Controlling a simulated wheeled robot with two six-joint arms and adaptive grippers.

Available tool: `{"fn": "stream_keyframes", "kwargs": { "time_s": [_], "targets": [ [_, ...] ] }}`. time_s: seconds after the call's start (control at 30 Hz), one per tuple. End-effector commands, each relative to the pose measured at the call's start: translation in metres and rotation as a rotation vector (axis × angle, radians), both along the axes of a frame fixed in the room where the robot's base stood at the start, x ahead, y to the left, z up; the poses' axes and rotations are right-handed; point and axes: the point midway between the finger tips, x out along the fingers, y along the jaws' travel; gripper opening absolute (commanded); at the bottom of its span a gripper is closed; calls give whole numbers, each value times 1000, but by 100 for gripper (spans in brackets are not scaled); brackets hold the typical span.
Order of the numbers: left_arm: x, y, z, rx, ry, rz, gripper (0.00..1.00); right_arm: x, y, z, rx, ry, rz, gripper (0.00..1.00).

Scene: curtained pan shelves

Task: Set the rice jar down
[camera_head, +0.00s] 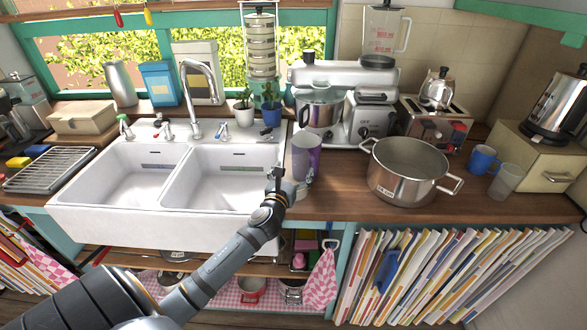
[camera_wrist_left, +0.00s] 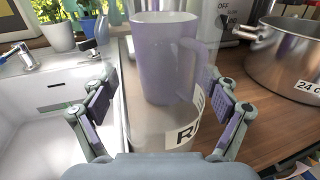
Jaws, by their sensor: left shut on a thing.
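The rice jar (camera_wrist_left: 150,128) is a clear, pale jar with a white label showing the start of its name, in the left wrist view. My left gripper (camera_wrist_left: 158,108) has a finger on each side of it and is shut on it. In the head view my left gripper (camera_head: 284,182) is at the counter's front edge, just right of the sink. It and my arm hide most of the jar there. I cannot tell whether the jar's base touches the counter. My right gripper is not in view.
A purple mug (camera_head: 306,155) stands close behind the jar. A large steel pot (camera_head: 405,180) stands to the right, with some bare wooden counter (camera_head: 345,185) between. The white double sink (camera_head: 110,225) lies left. A stand mixer (camera_head: 340,75) is behind.

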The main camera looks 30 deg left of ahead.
Motion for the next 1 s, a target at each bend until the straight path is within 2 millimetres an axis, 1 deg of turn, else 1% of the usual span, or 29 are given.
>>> {"fn": "stream_keyframes", "kwargs": {
  "time_s": [0.87, 0.9, 1.0],
  "targets": [
    [0, 0, -8, 0, -2, -1, 26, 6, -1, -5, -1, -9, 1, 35],
    [0, 0, -8, 0, -2, -1, 88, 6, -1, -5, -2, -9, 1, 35],
    [0, 0, -8, 0, -2, -1, 100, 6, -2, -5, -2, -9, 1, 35]
  ]
}}
